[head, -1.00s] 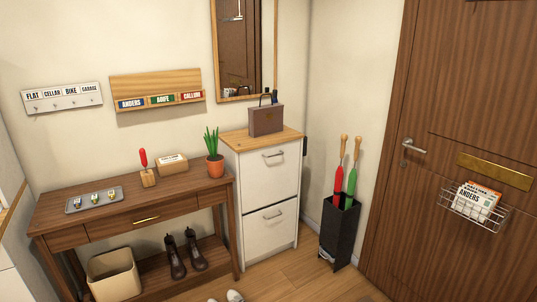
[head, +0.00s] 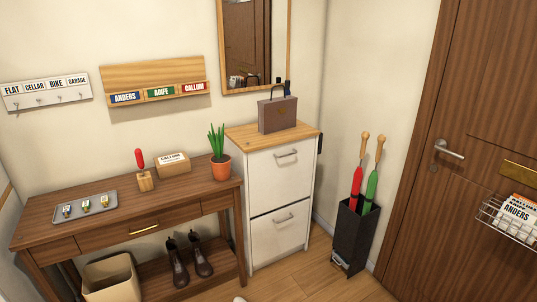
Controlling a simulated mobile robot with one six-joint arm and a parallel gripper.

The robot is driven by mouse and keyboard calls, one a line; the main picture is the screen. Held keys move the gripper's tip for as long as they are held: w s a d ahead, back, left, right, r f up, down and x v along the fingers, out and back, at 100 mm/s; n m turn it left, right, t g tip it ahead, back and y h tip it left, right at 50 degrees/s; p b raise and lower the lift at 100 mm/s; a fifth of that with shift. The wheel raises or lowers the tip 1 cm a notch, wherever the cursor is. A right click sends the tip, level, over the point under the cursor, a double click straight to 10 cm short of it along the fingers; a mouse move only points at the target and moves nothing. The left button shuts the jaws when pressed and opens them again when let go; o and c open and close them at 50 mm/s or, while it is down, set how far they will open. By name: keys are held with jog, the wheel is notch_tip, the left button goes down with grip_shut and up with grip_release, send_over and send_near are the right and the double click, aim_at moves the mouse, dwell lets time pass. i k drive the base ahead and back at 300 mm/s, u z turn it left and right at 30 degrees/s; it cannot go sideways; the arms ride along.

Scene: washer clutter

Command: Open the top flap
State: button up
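A white shoe cabinet with a wooden top stands in the middle of the head view. Its top flap (head: 280,176) is shut, flush with the front, and has a grey bar handle (head: 287,153) near its upper edge. The lower flap (head: 280,228) is also shut, with its own handle (head: 284,218). My gripper is not in view.
A brown bag (head: 277,115) stands on the cabinet top. A console table (head: 170,198) with a potted plant (head: 220,165) adjoins the left side. An umbrella stand (head: 354,238) is at the right, beside a wooden door (head: 480,95). Floor shows in front.

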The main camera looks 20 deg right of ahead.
aim_at(280, 176)
jog(key=u, duration=0.5)
jog(key=i, duration=0.85)
jog(key=u, duration=0.4)
